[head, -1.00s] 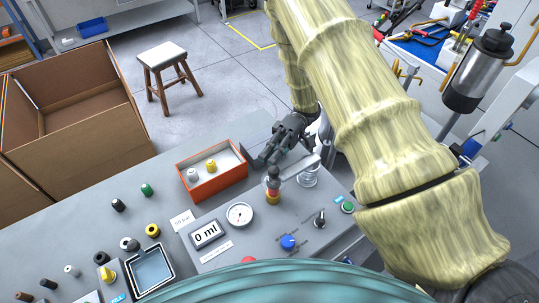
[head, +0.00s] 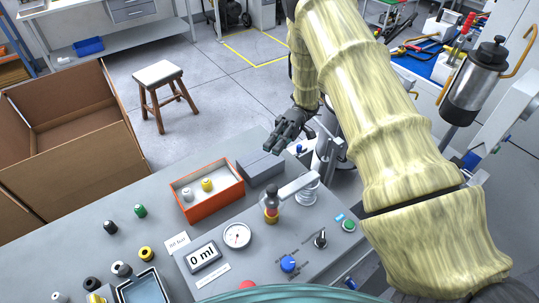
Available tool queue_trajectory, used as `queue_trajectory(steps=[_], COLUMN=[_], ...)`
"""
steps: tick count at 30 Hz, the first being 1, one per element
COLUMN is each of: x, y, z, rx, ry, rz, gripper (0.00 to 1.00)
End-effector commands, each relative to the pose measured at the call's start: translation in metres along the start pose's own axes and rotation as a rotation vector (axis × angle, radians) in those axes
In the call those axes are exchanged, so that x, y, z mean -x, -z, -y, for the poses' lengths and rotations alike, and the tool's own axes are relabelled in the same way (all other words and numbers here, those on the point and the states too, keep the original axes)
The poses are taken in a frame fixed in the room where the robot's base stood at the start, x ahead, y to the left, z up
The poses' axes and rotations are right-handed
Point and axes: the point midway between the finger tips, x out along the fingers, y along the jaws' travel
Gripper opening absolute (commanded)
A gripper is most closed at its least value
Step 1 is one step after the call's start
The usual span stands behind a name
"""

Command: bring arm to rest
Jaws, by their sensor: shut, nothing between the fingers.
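My gripper (head: 277,147) is at the end of my pale yellow-green arm, in the upper middle of the head view. It is shut and empty. It hangs in the air by the far edge of the grey bench, just beyond a grey block (head: 261,169). My arm comes down from the top and bends on the right side of the view.
An orange-red box (head: 211,212) with a white and a yellow part stands on the bench (head: 80,254). A cardboard box (head: 85,165) and stool (head: 160,78) stand beyond.

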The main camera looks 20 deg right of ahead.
Motion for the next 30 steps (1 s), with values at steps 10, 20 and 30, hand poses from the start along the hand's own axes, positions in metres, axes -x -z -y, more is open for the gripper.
queue_trajectory(steps=[10, 20, 30], x=[0.022, 0.024, 0.023], y=[0.003, 0.003, 0.003], z=[0.000, 0.013, 0.067], rx=[0.001, 0.000, 0.000], ry=[0.000, 0.000, 0.000], rz=[0.000, 0.001, 0.001], gripper=[0.00, 0.00, 0.00])
